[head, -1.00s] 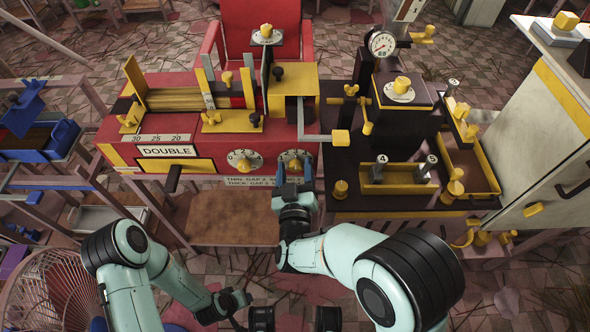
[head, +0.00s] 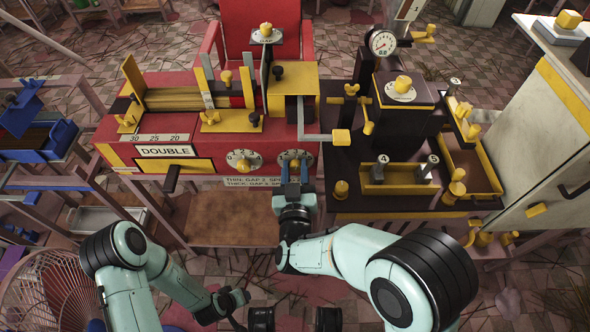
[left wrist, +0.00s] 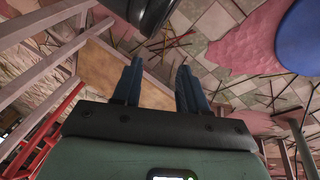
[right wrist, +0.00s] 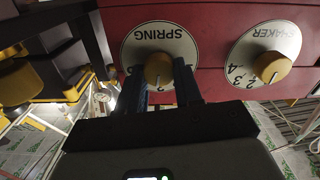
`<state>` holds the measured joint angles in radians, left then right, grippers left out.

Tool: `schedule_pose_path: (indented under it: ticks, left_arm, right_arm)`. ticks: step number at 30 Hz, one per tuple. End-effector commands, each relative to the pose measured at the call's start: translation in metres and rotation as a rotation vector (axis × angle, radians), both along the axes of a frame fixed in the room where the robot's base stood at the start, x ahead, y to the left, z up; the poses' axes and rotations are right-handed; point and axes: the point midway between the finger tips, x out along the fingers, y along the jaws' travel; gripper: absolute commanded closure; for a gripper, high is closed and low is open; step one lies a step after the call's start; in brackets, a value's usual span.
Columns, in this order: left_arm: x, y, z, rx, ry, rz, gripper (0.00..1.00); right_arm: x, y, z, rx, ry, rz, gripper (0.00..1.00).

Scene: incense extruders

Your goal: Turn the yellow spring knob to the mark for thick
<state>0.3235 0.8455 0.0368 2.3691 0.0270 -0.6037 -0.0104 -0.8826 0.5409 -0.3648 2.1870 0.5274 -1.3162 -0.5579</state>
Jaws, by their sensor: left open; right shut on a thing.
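The yellow spring knob (right wrist: 157,68) sits on a round white dial marked SPRING (right wrist: 160,42), upside down in the right wrist view. My right gripper (right wrist: 161,84) is shut on this knob, one blue finger on each side. In the head view the right gripper (head: 295,172) reaches up to the SPRING dial (head: 296,154) on the red machine's front, and the fingers cover most of the knob. The number at its pointer cannot be read. My left gripper (left wrist: 158,85) is open and empty, low over the floor; it also shows in the head view (head: 243,297).
A second dial with a yellow knob (head: 243,164) is left of the SPRING dial; the right wrist view shows it on the right (right wrist: 272,66). A label plate (head: 250,181) with THIN and THICK lines lies below. A black table (head: 345,190) stands to the right.

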Motion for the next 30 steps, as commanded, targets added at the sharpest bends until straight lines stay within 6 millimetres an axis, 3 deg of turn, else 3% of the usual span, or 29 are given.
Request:
schedule_pose_path:
  ticks: [2, 15, 30]
  left_arm:
    - [0.002, 0.002, -0.005, 0.004, -0.002, 0.003, 0.57]
    - [-0.034, 0.006, -0.037, -0.004, 0.118, 0.008, 0.57]
    - [-0.047, 0.008, -0.046, -0.005, 0.160, 0.011, 0.57]
  right_arm:
    - [0.000, -0.001, -0.002, 0.061, 0.002, -0.001, 0.96]
    - [0.000, -0.002, -0.002, 0.360, 0.001, 0.000, 0.96]
    - [-0.001, -0.002, -0.001, 0.459, 0.003, 0.001, 0.96]
